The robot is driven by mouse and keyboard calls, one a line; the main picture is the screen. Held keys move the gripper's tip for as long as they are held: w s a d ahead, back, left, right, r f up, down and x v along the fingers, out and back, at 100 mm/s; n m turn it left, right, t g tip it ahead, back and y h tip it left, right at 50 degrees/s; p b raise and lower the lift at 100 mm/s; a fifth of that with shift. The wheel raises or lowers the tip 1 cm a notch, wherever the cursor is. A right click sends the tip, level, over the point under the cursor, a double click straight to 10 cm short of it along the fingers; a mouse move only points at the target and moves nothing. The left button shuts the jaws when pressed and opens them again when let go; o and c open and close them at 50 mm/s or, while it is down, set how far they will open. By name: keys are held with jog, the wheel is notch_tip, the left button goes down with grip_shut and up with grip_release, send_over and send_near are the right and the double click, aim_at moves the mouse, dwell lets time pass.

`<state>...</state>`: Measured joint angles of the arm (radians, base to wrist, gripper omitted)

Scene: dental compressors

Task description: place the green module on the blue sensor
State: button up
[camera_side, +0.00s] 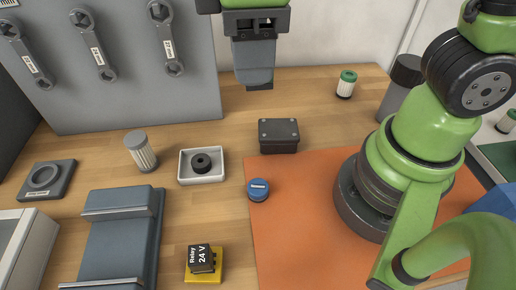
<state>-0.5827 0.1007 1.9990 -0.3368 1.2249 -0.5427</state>
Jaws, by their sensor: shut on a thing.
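The blue sensor (258,190) is a short round blue piece with a pale label, upright at the left edge of the orange mat. My gripper (258,80) is at the top centre, well above the table and behind the sensor in the picture. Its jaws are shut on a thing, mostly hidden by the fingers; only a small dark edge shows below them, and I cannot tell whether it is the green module. A green-capped ribbed cylinder (346,84) stands on the table at the back right.
A black box (278,136) stands behind the blue sensor. A white tray (203,179) holding a black ring is left of it. A relay (202,259) sits on a yellow base in front. The orange mat (305,230) is clear right of the sensor.

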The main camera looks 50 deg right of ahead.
notch_tip(320, 180, down, 22)
jog(key=shift+r, duration=0.1)
dwell(0.5)
jog(key=o, duration=0.9)
notch_tip(320, 180, up, 11)
notch_tip(320, 180, up, 10)
jog(key=m+t+y, duration=0.2)
jog(key=m+t, duration=0.1)
jog(key=m, duration=0.3)
send_over(253, 187)
jog(key=d, duration=0.6)
jog(key=shift+s+d+r+m+t, duration=0.75)
jog(key=shift+s+r+m, duration=0.25)
jog(key=shift+m, duration=0.2)
jog(key=shift+s+d+r+m+t, duration=0.7)
jog(key=shift+s+r+m, duration=0.2)
jog(key=shift+r+m, duration=0.25)
jog(key=shift+s+d+r+m+t, duration=0.7)
jog(key=shift+s+r+m, duration=0.25)
jog(key=shift+m, duration=0.3)
